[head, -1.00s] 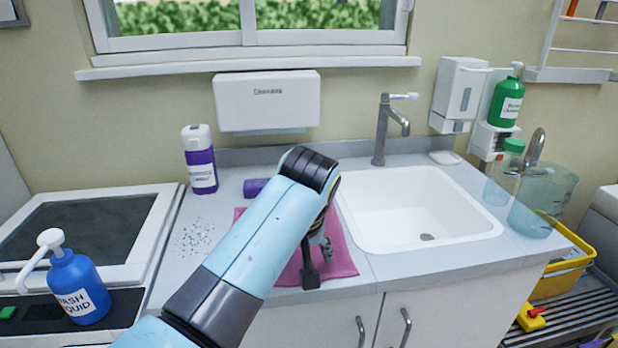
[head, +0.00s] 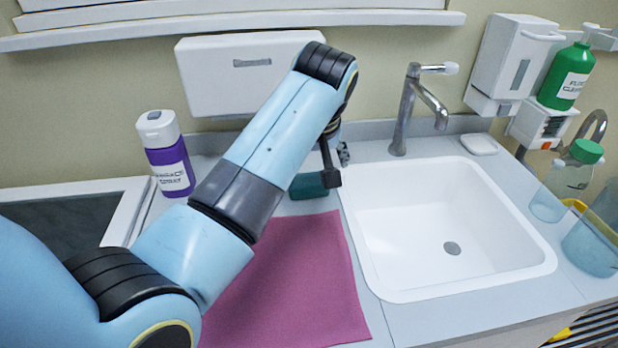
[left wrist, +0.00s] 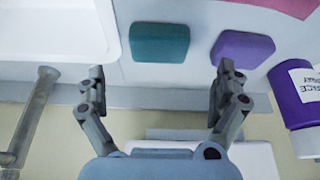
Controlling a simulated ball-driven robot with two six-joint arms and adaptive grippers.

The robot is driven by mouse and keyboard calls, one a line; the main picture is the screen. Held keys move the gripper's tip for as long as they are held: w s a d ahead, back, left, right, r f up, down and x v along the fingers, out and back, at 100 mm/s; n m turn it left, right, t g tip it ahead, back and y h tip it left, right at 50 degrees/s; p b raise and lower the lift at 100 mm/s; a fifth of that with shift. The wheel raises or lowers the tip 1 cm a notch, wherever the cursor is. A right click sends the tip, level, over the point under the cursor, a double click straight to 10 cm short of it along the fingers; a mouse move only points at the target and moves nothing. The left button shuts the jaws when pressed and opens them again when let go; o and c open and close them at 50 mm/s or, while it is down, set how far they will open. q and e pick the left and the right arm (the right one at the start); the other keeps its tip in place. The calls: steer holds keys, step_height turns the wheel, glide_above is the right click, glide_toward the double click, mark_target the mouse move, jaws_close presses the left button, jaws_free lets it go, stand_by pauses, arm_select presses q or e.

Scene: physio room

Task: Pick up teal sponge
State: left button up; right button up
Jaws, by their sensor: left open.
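My left gripper (left wrist: 160,70) is open and empty. In the head view my left gripper (head: 334,168) is mostly hidden behind its own arm, with one finger in front of the sponge. I cannot tell its exact height. My right gripper is not in view.
A purple sponge (left wrist: 243,48) lies close beside the teal one. A purple spray bottle (head: 168,160) stands at the back left. The white sink (head: 430,215) with its tap (head: 408,110) is to the right. The pink cloth (head: 290,290) lies in front.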

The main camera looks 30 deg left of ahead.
mark_target(308, 180)
arm_select(q)
steer(key=shift+x, duration=1.2)
steer(key=x, duration=0.5)
steer(key=shift+w+a, duration=0.15)
steer(key=shift+w, duration=0.1)
steer(key=shift+f, duration=0.25)
steer(key=shift+c, duration=1.8)
steer(key=c, duration=0.3)
steer(key=shift+c, duration=0.3)
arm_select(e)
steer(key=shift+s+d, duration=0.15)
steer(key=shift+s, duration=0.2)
